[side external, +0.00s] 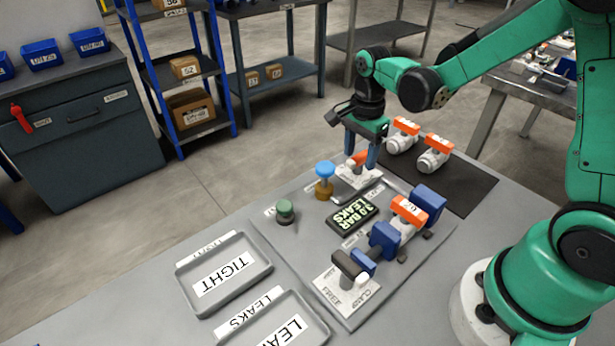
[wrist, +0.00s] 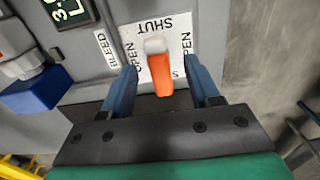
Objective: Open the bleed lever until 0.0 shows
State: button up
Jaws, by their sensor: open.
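The bleed lever (wrist: 162,80) has an orange handle and a white end, on a white plate (wrist: 130,38) marked SHUT and OPEN in the wrist view. The handle points down toward my gripper in that view, its white end near SHUT. My gripper (wrist: 160,69) is open, with one blue finger on each side of the lever and gaps between. In the side external view my gripper (side external: 362,151) reaches down over the orange lever (side external: 358,158), partly hiding it. The dark display (side external: 352,213) shows green text that looks like 3.0 BAR LEAKS.
Beside the display, an orange-handled valve (side external: 408,210) sits between blue blocks (side external: 384,240). A blue knob (side external: 325,170) and green button (side external: 285,209) stand left of the lever. Two valves (side external: 434,152) rest on a dark mat (side external: 470,180). TIGHT (side external: 262,270) and LEAKS (side external: 322,330) trays lie in front.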

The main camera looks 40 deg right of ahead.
grip_shut()
jog(key=shift+n, duration=0.3)
jog(key=n, duration=0.3)
jog(key=shift+n, duration=0.3)
jog(key=n, duration=0.4)
jog(key=shift+n, duration=0.3)
jog(key=n, duration=0.4)
jog(key=shift+n, duration=2.5)
